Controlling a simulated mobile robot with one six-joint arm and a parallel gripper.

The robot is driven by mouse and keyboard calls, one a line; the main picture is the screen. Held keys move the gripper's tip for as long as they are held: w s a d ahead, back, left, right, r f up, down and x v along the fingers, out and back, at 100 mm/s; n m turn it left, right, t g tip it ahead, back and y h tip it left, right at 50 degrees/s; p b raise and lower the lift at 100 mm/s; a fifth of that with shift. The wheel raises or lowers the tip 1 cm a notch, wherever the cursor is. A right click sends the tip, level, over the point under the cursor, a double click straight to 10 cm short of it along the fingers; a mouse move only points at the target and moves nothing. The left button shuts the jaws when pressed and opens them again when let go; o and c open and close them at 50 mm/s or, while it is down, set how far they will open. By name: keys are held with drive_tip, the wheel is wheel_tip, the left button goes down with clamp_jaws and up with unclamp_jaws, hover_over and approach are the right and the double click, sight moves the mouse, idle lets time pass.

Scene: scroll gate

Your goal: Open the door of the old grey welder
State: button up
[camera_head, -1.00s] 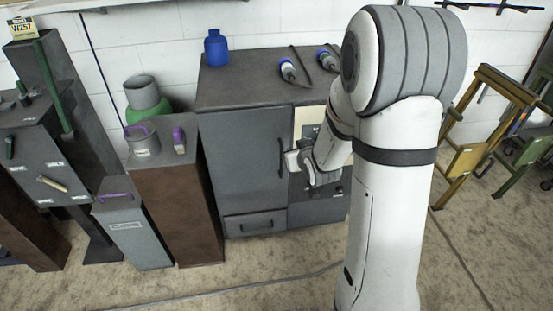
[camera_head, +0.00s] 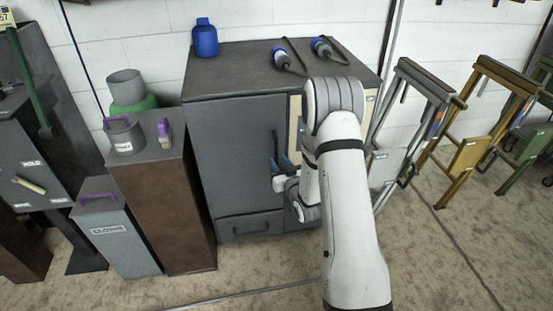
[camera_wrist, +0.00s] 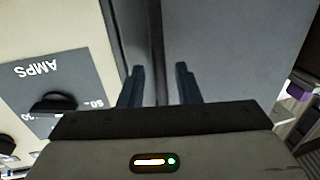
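The old grey welder (camera_head: 275,62) is a grey cabinet against the white wall. Its door (camera_head: 238,150) is the closed left front panel, with a dark vertical bar handle (camera_head: 275,145) near its right edge. My gripper (camera_head: 282,163) is at the handle's lower part in the head view. In the wrist view, my gripper (camera_wrist: 158,82) has its two dark fingers apart, with the grey door (camera_wrist: 225,45) behind. A narrow vertical strip lies between the fingers; I cannot tell whether it is the handle or the door edge. Contact is not visible.
The AMPS panel (camera_wrist: 45,85) with a dark knob is beside the fingers. A blue bottle (camera_head: 205,38) and blue-ended plugs (camera_head: 290,62) are on the welder. A brown cabinet (camera_head: 160,195) stands close at left, trestles (camera_head: 470,150) at right. The floor in front is bare.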

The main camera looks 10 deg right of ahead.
drive_tip(key=shift+w+a, duration=0.15)
drive_tip(key=shift+w, duration=0.55)
drive_tip(key=shift+w+a, duration=0.1)
drive_tip(key=shift+w, duration=0.55)
drive_tip(key=shift+c, duration=0.4)
clamp_jaws()
